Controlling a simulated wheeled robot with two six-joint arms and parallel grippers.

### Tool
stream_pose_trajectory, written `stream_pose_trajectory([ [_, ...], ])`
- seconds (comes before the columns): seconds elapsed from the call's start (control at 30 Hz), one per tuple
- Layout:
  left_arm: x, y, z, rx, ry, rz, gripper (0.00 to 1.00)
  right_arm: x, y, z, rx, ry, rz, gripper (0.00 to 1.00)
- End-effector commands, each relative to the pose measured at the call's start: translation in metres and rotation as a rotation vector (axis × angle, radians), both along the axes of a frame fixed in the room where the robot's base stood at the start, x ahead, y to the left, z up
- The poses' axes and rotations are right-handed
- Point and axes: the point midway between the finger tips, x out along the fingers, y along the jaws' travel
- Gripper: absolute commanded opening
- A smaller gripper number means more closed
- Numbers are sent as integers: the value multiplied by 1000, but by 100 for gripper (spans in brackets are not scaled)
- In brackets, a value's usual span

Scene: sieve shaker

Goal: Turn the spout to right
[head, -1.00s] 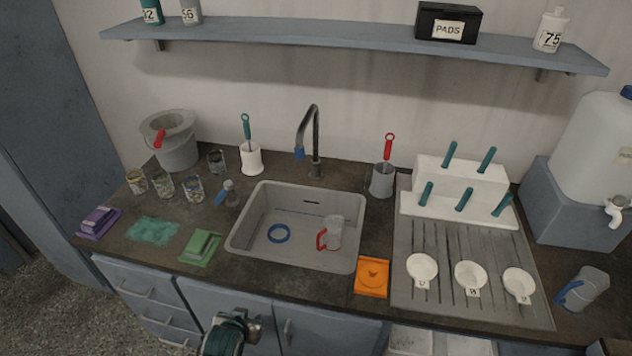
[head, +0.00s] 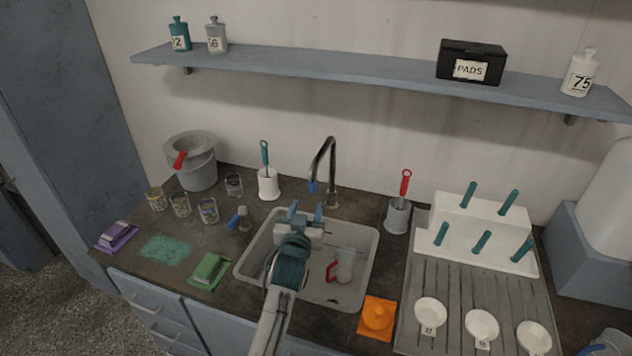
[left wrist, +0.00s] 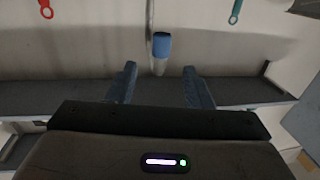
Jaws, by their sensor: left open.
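The tap's curved metal spout (head: 332,165) stands behind the sink (head: 372,250). Its blue tip (head: 312,186) hangs toward the front left. In the left wrist view the blue tip (left wrist: 161,45) shows beyond and between the two fingers, not touching them. My left gripper (head: 306,211) is open and empty over the back of the sink, just in front of and below the tip. In the left wrist view my gripper (left wrist: 160,85) has its fingers well apart. My right gripper is not in view.
A clear jug with a red handle (head: 341,267) lies in the sink. A white holder with a teal brush (head: 268,183) stands left of the tap, and a grey holder with a red brush (head: 397,217) stands right. A shelf (head: 350,73) runs above.

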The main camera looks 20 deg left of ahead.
Motion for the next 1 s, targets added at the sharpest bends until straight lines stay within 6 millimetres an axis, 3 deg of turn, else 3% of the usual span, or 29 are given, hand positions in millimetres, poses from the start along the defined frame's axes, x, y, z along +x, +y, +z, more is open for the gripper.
stream_pose_trajectory([
  [0.17,19,1,5,2,-9,-2,46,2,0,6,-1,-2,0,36],
  [0.6,93,11,3,2,-7,-1,46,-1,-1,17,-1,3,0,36],
  [1.0,107,13,1,1,-6,-1,46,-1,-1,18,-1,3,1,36],
])
